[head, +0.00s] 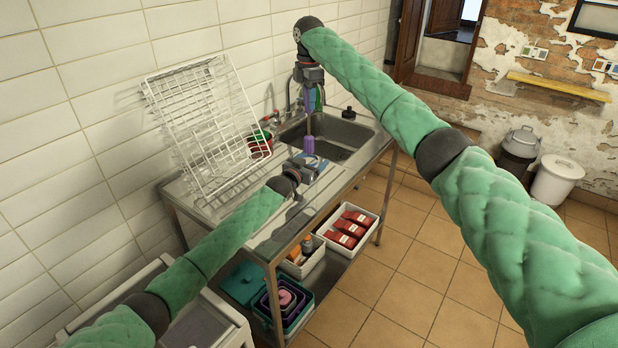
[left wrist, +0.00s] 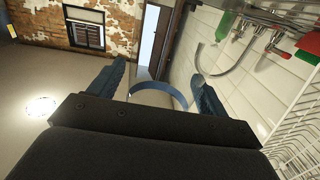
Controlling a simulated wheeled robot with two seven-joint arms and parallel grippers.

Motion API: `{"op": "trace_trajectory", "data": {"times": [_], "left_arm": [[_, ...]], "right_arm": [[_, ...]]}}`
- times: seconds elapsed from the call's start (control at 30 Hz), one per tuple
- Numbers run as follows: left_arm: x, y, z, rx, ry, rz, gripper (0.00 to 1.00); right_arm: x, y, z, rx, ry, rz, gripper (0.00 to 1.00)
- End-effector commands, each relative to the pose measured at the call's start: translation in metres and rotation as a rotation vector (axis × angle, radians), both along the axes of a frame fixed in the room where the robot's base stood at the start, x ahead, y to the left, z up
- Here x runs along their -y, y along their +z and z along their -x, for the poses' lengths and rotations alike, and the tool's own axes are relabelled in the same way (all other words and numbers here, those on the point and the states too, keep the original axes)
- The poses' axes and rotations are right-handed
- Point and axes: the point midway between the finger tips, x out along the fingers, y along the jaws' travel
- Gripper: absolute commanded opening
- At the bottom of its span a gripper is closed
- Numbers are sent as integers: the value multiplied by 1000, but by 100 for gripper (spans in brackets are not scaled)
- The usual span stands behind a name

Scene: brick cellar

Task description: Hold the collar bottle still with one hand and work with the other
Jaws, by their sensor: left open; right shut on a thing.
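My right gripper (head: 312,85) is above the sink counter, shut on the purple handle of a brush-like tool (head: 309,145). The tool's thin stem points down to a purple head. My left gripper (head: 303,165) is low over the counter, just below the purple head. In the left wrist view its two blue fingers (left wrist: 160,82) are apart. A blue curved band (left wrist: 158,86) shows between them, perhaps the bottle's collar, with a gap to each side. The rest of the bottle is not clear in either view; my left gripper may hide it.
A white wire rack (head: 205,125) leans on the tiled wall at left. The sink basin (head: 340,137) lies behind the grippers, with red taps (left wrist: 275,42) by the wall. Bins with red packets (head: 348,228) and a teal crate (head: 243,283) sit below.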

Motion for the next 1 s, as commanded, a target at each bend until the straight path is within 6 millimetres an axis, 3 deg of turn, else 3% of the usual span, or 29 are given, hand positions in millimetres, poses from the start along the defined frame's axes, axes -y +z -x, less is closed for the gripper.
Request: {"op": "trace_trajectory", "data": {"times": [0.27, 0.7, 1.0], "left_arm": [[-6, -1, 9, -1, 0, 1, 77], [-49, -1, 74, -1, 0, 0, 77], [-64, -1, 98, -1, 0, 1, 77]], "right_arm": [[0, 0, 0, 0, 0, 0, 1], [0, 0, 0, 0, 0, 0, 1], [0, 0, 0, 0, 0, 0, 1]]}}
